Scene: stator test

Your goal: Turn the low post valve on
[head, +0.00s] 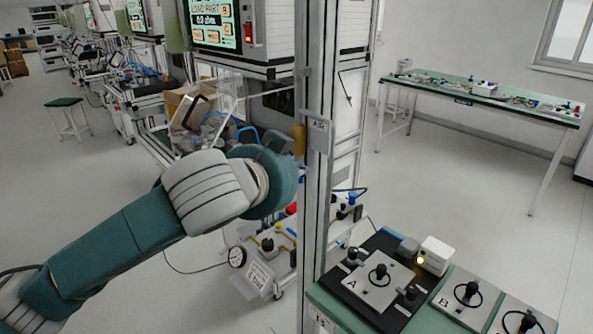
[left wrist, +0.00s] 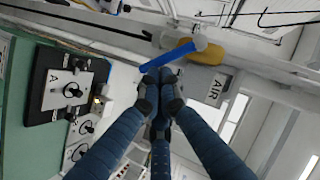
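The post valve has a yellow body (left wrist: 184,53) and a long blue lever (left wrist: 170,57), seen in the left wrist view beside a sign reading AIR (left wrist: 217,86). The lever slants across the picture just beyond my fingertips. In the head view the yellow body (head: 298,139) shows on the upright post, beside its sign (head: 318,125); the lever cannot be made out there. My left gripper (left wrist: 160,82) has its dark fingertips drawn together, with nothing seen between them. Whether the tips touch the lever cannot be told. In the head view my wrist mostly hides the fingers.
The metal post (head: 317,220) stands close to my left wrist. A green bench (head: 345,315) at lower right carries black-knobbed plates, including plate A (head: 370,284). A wheeled stand with fittings (head: 262,277) is behind the arm. Open floor (head: 450,180) lies to the right.

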